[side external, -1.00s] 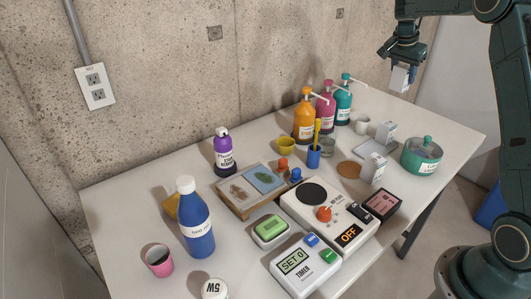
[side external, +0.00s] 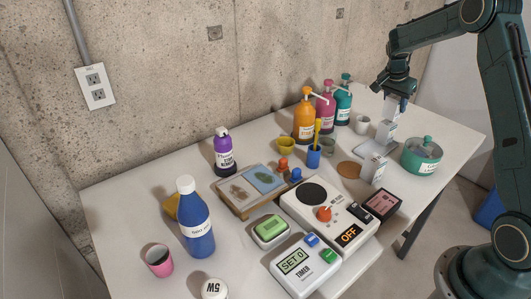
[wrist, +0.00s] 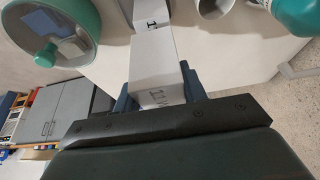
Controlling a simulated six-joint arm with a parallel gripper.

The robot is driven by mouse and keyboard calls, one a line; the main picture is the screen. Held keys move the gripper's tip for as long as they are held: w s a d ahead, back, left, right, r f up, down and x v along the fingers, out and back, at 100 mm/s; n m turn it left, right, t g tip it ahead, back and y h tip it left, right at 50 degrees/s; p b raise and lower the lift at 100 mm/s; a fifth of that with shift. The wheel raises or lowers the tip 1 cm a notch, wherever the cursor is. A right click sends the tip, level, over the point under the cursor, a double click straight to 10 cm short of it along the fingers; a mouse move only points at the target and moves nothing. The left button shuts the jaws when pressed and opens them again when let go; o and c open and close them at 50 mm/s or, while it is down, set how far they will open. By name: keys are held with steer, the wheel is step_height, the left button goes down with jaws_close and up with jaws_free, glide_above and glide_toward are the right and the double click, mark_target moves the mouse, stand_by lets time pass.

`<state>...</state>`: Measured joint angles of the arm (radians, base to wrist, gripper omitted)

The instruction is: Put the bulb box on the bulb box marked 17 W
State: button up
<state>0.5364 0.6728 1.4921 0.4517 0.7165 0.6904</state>
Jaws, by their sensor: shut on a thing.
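My gripper (side external: 396,102) is shut on a white bulb box (side external: 390,109). In the wrist view the held box (wrist: 160,62) shows a dark marking that looks like "11 W". A second white bulb box (side external: 385,131) stands upright on a grey plate (side external: 369,150), directly below the held one in the side view. I cannot tell whether the two boxes touch. The lower box (wrist: 152,11) also shows beyond the held one in the wrist view, its marking partly hidden. A third white box (side external: 373,169) stands nearer the camera. The 17 W marking is not readable on any box.
A teal lidded pot (side external: 421,157) stands right of the plate. A white cup (side external: 362,125) and pump bottles in teal (side external: 343,104), pink (side external: 325,108) and orange (side external: 304,117) stand behind and left. A brown disc (side external: 349,170) lies left of the third box.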

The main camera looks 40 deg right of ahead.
steer(key=shift+f, duration=1)
steer(key=shift+f, duration=0.2)
steer(key=o, duration=1)
steer(key=shift+c, duration=0.2)
steer(key=shift+r, duration=0.1)
steer(key=v, duration=1.2)
steer(key=shift+a+r, duration=0.15)
steer(key=shift+r, duration=0.05)
